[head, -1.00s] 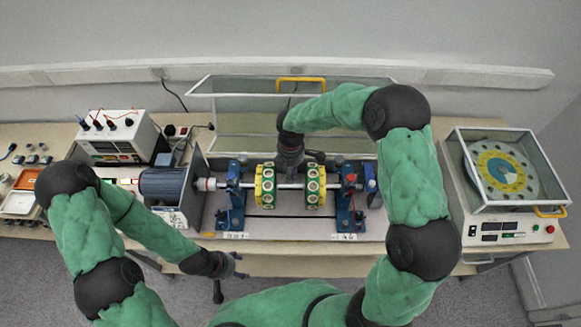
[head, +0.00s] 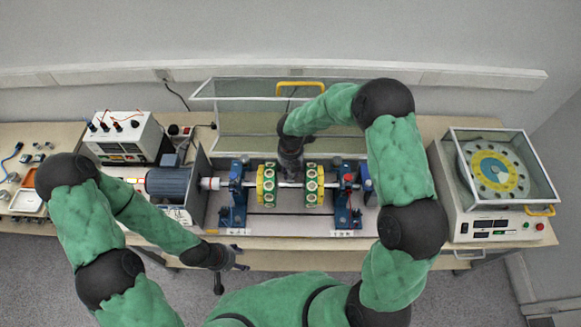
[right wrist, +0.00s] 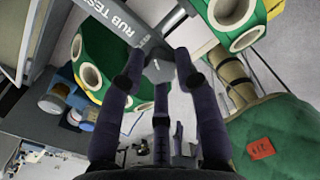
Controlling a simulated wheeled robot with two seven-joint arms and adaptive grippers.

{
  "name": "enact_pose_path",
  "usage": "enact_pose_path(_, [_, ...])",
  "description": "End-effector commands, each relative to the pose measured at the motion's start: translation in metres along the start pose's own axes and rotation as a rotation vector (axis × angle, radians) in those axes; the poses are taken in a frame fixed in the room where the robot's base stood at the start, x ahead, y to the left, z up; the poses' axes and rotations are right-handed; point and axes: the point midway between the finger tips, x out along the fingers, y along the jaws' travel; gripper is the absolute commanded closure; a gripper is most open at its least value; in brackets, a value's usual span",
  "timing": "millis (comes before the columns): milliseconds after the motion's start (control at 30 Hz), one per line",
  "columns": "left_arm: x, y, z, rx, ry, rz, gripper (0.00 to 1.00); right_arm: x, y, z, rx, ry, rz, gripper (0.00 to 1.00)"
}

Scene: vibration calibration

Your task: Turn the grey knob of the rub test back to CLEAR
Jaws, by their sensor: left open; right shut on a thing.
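The grey knob (right wrist: 158,70) shows in the right wrist view, below a grey bar lettered RUB TEST (right wrist: 105,17). My right gripper (right wrist: 158,88) is shut on the knob, with its dark fingers around it. In the head view my right gripper (head: 290,168) reaches down from above between the two rotor discs and hides the knob. No CLEAR marking is readable. My left gripper (head: 231,272) is open and empty in front of the bench's front edge, away from the rig.
A yellow-green disc (head: 266,185) and another disc (head: 313,185) stand close on either side of my right gripper. A blue-grey motor (head: 168,183) is at the left, an instrument box (head: 125,135) behind it. A glass-covered turntable unit (head: 492,180) stands at the right.

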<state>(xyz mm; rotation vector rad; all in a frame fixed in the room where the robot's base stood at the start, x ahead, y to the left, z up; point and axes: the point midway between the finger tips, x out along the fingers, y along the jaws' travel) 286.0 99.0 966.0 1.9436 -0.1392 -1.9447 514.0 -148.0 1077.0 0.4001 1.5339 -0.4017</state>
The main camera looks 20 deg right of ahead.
Motion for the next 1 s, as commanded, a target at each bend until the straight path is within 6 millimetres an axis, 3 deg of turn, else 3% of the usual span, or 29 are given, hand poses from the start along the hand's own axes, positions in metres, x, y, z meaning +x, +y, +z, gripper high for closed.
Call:
enact_pose_path(400, [-0.016, 0.006, 0.001, 0.0, 0.0, 0.0, 0.38, -0.001, 0.0, 0.0, -0.244, 0.0, 0.0, 1.0])
enact_pose_path(1000, [-0.019, 0.007, 0.001, 0.0, 0.0, 0.0, 0.38, 0.0, 0.001, 0.001, -0.301, -0.002, 0.001, 1.0])
